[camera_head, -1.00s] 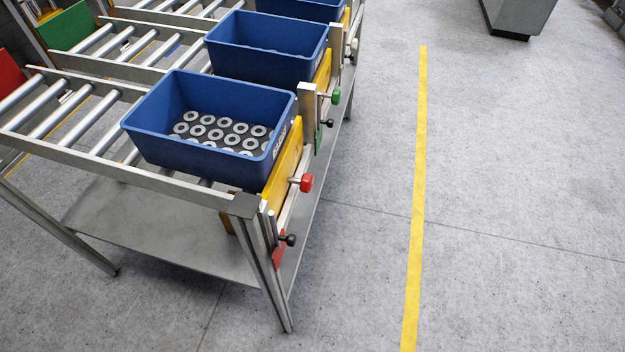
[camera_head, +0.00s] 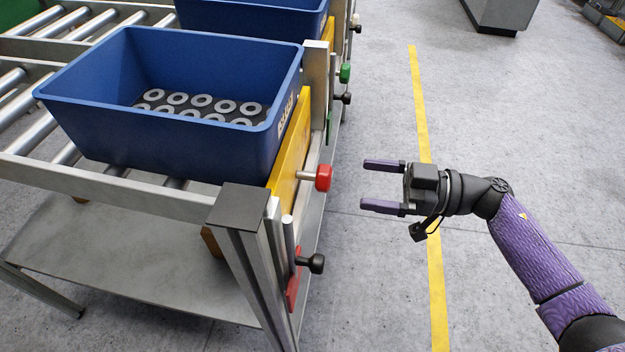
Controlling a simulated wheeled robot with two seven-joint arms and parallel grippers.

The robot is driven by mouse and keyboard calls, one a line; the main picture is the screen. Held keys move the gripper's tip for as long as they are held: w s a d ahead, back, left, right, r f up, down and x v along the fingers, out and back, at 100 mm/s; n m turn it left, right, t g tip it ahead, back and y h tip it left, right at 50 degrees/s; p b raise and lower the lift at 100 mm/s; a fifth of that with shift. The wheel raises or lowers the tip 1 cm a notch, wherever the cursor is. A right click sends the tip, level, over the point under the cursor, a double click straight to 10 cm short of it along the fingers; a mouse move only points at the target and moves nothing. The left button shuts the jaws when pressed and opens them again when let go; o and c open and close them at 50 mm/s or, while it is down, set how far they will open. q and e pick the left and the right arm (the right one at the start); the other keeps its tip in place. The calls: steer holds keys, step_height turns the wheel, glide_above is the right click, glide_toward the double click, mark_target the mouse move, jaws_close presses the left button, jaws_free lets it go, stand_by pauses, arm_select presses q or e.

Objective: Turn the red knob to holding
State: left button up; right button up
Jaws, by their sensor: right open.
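The red knob (camera_head: 323,178) sticks out to the right on a short metal shaft from the yellow plate (camera_head: 290,150) at the end of the roller rack. My right gripper (camera_head: 381,186) is to the right of the knob. Its two purple fingers are apart and point left toward the knob, with a gap of floor seen between them and the knob. Nothing is between the fingers. My left gripper is not in view.
A blue bin (camera_head: 180,140) with several grey rings stands on the rollers behind the yellow plate. A black knob (camera_head: 317,263) sits below the red one, and a green knob (camera_head: 345,72) is farther back.

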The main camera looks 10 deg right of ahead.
mark_target(331, 178)
steer(key=b+x, duration=0.2)
steer(key=x, duration=0.5)
steer(key=shift+a+f, duration=0.1)
steer(key=shift+w+a, duration=0.1)
steer(key=shift+a, duration=0.25)
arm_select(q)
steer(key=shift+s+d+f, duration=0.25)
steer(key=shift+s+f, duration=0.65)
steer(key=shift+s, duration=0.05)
arm_select(e)
steer(key=c, duration=0.5)
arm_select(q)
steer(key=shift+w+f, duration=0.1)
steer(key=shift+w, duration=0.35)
arm_select(e)
jaws_close()
